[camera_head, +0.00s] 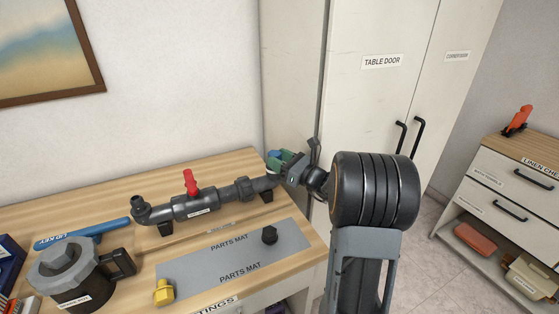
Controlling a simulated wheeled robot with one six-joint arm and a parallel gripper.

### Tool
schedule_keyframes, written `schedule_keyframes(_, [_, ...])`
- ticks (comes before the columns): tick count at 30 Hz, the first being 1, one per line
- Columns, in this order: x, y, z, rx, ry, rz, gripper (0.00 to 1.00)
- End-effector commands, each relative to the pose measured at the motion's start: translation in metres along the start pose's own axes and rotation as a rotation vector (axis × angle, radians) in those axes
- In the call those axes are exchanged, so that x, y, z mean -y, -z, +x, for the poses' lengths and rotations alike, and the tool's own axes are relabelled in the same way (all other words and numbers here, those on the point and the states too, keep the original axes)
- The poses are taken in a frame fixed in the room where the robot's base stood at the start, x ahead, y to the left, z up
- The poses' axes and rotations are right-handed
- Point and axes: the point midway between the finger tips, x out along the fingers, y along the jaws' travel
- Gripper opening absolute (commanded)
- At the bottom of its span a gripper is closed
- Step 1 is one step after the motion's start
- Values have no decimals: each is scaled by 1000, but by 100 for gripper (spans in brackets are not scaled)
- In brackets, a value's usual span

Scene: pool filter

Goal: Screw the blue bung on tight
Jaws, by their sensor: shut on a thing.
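The blue bung (273,154) shows only as a small patch of blue at my gripper's fingers, near the right end of the dark pipe (222,198). My gripper (283,161) is shut on it at the table's back right corner. The fingers and arm hide most of the bung and the pipe end. I cannot tell whether the bung's thread is seated. The pipe lies along the table on black supports and has a red valve handle (190,182).
On the grey parts mat (215,268) lie a black plug (269,235) and a yellow fitting (163,292). A dark filter pot (75,280) and a blue key (82,234) are at left. A tall cabinet (292,70) stands close behind my gripper. Drawers (510,190) stand at right.

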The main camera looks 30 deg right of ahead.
Motion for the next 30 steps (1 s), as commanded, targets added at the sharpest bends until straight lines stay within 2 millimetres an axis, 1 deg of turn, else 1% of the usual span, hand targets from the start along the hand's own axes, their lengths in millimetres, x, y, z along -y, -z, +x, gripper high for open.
schedule_keyframes(4, [0,0,0,1,0,-1,17])
schedule_keyframes(5, [0,0,0,1,0,-1,47])
schedule_keyframes(12, [0,0,0,2,0,-1,70])
schedule_keyframes(14, [0,-1,0,2,0,-1,75])
schedule_keyframes(20, [0,0,0,1,0,-1,75])
schedule_keyframes(23, [0,0,-4,2,1,-1,75])
schedule_keyframes(30, [2,0,-29,3,7,-2,75])
